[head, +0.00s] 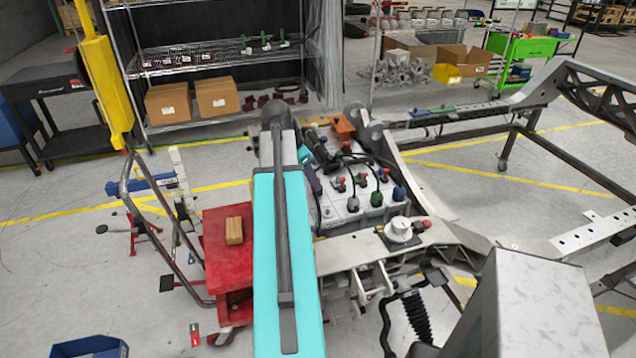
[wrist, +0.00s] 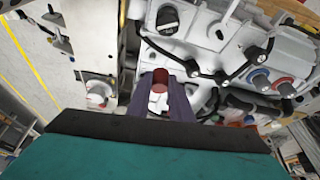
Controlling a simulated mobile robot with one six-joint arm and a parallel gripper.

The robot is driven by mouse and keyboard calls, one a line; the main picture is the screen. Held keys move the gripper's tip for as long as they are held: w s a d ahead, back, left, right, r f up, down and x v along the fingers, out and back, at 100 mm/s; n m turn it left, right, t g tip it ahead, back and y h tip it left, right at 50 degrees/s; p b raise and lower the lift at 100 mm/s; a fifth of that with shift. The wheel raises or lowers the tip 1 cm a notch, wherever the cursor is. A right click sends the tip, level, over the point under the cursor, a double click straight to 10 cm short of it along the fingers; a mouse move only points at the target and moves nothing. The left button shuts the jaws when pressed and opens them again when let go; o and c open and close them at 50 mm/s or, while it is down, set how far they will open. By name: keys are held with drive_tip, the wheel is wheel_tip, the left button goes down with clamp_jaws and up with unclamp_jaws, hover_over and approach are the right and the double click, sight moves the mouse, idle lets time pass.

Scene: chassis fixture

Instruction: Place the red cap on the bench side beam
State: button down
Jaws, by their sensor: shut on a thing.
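My gripper (wrist: 162,103) shows in the wrist view as two dark purple fingers. They are shut on the red cap (wrist: 160,80), a small red cylinder seen between the fingertips. The cap is held over or close to the grey module; the gap below it cannot be judged. In the head view I cannot make out the held cap or the fingertips clearly. A pale metal beam (head: 345,252) runs along the near side of the module. A darker beam (head: 478,114) with small coloured parts on it lies at the back right. I cannot tell which is the bench side beam.
The grey module (head: 350,213) carries black cables, a green cap (head: 376,198), a blue cap (head: 399,193) and small red parts. A white round fitting (head: 400,230) stands on the near beam. A red cart (head: 217,240) with a wooden block (head: 234,231) stands to the left.

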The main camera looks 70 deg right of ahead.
drive_tip(key=w+a+n+t+b, duration=0.1)
drive_tip(key=w+a+n+t, duration=0.2)
drive_tip(key=w+a+n, duration=0.75)
drive_tip(key=w+a+n+t+b, duration=0.1)
drive_tip(key=w+a+n+t, duration=0.15)
drive_tip(key=w+a, duration=1.4)
drive_tip(key=w+a+n+y, duration=0.1)
drive_tip(key=w+a+n, duration=0.3)
drive_tip(key=a, duration=0.7)
drive_tip(key=w+a+r+n+t+y+b, duration=0.1)
drive_tip(key=w+a+n, duration=0.4)
drive_tip(key=a, duration=0.5)
drive_tip(key=w+a+r+n+t+y+b, duration=0.1)
drive_tip(key=w+a+n, duration=0.3)
drive_tip(key=w+a, duration=0.3)
drive_tip(key=a, duration=0.4)
drive_tip(key=shift+w+a+n, duration=0.35)
drive_tip(key=shift+n, duration=0.05)
drive_tip(key=shift+d, duration=0.1)
